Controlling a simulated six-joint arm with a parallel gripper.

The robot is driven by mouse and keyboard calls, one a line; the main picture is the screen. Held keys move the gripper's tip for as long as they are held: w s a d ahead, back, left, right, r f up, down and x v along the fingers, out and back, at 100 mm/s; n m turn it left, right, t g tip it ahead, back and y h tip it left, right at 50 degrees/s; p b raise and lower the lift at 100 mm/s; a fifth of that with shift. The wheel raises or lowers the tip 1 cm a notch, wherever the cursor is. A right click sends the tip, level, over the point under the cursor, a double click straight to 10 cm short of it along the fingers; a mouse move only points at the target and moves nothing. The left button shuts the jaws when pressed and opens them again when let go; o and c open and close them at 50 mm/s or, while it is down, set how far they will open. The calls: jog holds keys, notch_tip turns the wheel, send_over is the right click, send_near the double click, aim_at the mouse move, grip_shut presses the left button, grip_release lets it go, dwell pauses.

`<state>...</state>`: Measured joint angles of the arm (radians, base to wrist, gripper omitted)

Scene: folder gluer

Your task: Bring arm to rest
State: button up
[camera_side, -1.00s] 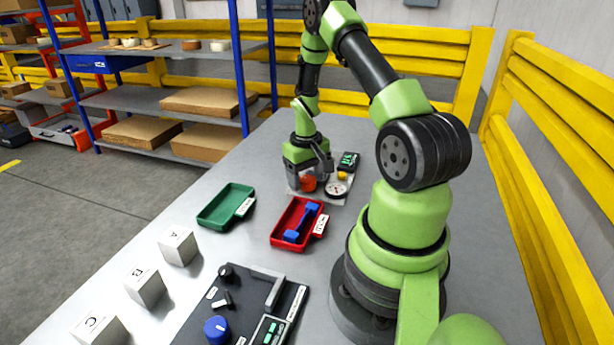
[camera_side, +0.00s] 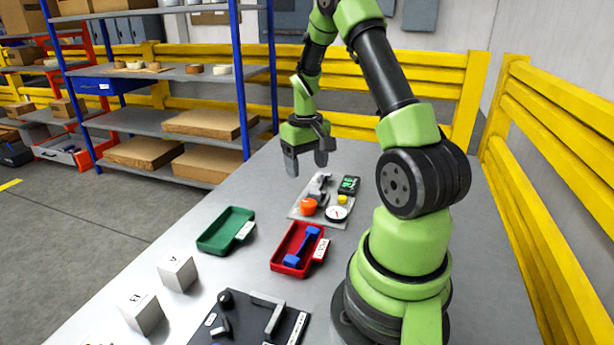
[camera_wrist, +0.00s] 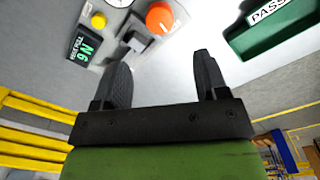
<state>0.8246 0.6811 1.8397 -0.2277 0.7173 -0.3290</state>
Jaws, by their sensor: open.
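My gripper (camera_side: 307,164) is open and empty. It hangs in the air above the far part of the table, above and a little left of a grey panel (camera_side: 327,192). The panel carries an orange knob (camera_side: 308,206), a white dial gauge (camera_side: 337,213), a yellow button (camera_side: 342,198) and a dark display (camera_side: 349,184). In the wrist view, my two dark fingers (camera_wrist: 163,80) stand apart with nothing between them. The orange knob (camera_wrist: 160,17) and the display (camera_wrist: 84,46) lie beyond the fingers.
A green tray (camera_side: 207,236) and a red tray (camera_side: 285,262) holding a blue part (camera_side: 303,246) are on the table. White lettered blocks (camera_side: 177,272) and a black control panel (camera_side: 240,325) are nearer the camera. Yellow rails (camera_side: 440,80) and a shelf rack (camera_side: 190,75) stand around the table.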

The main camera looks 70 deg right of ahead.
jog(key=shift+r, duration=0.1)
dwell(0.3)
jog(key=w+a+r+n+t, duration=0.1)
jog(key=w+a+r+t, duration=0.2)
jog(key=a+r, duration=0.9)
jog(key=s+a+r+n+t+y, duration=0.1)
jog(key=s+a+r+t, duration=0.1)
jog(key=s+a, duration=0.3)
jog(key=s+a+r+n+t+y, duration=0.1)
jog(key=s+a+r+t, duration=0.1)
jog(key=s+a+r, duration=0.3)
jog(key=a, duration=0.4)
jog(key=shift+a, duration=0.25)
dwell(0.3)
